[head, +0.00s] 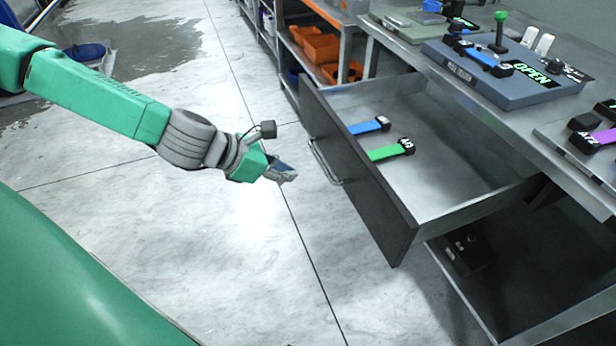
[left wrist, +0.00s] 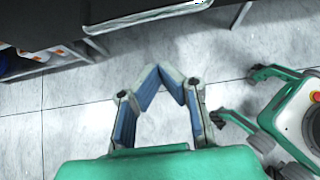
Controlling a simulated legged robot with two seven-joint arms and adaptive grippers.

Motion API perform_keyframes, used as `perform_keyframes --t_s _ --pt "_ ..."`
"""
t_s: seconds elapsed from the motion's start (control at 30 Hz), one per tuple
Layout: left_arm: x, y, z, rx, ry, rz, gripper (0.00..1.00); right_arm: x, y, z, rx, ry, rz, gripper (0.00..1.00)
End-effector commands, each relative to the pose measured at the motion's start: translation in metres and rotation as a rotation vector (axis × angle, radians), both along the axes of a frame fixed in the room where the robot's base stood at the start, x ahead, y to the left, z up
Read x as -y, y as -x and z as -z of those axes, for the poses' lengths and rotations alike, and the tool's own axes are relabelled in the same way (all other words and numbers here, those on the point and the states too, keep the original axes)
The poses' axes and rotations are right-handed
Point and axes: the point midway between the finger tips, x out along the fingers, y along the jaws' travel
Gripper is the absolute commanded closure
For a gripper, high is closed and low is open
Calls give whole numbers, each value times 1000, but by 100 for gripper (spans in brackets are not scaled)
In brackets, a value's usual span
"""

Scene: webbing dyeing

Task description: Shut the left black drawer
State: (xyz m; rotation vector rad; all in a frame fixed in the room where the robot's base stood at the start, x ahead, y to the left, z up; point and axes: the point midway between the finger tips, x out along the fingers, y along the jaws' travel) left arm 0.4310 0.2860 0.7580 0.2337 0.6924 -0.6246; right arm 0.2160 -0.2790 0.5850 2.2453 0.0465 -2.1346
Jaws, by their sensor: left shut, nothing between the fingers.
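The left black drawer (head: 365,175) is pulled out from under the steel bench, with its black front towards the aisle and a silver bar handle (head: 325,163) on it. A blue strap (head: 368,127) and a green strap (head: 386,153), each with a black buckle, lie inside. My left gripper (head: 284,174) is shut and empty, in front of the drawer front and left of the handle, apart from it. In the left wrist view its fingertips (left wrist: 172,70) meet below the handle (left wrist: 150,20) and the dark drawer front. My right gripper is not in view.
The bench holds a blue-grey station (head: 500,80) with a green knob and an OPEN sign. Orange bins (head: 320,48) stand on a shelf behind the drawer. A dark lower compartment (head: 470,250) is under the bench. The floor left of the drawer is clear.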

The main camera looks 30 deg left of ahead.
Motion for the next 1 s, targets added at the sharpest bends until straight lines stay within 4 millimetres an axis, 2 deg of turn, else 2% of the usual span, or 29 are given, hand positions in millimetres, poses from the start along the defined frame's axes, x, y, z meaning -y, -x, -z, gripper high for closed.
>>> perform_keyframes --t_s 0.03,0.1,0.3,0.83,1.0 --pt "6 -5 13 -3 -2 5 100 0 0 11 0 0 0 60" --pt "12 -15 6 2 -1 5 100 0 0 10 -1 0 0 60" --pt "24 -32 0 2 1 3 100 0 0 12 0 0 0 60" --pt "28 -37 -2 0 3 1 100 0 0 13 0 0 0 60" --pt "36 -47 -1 1 0 2 100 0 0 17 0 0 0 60"
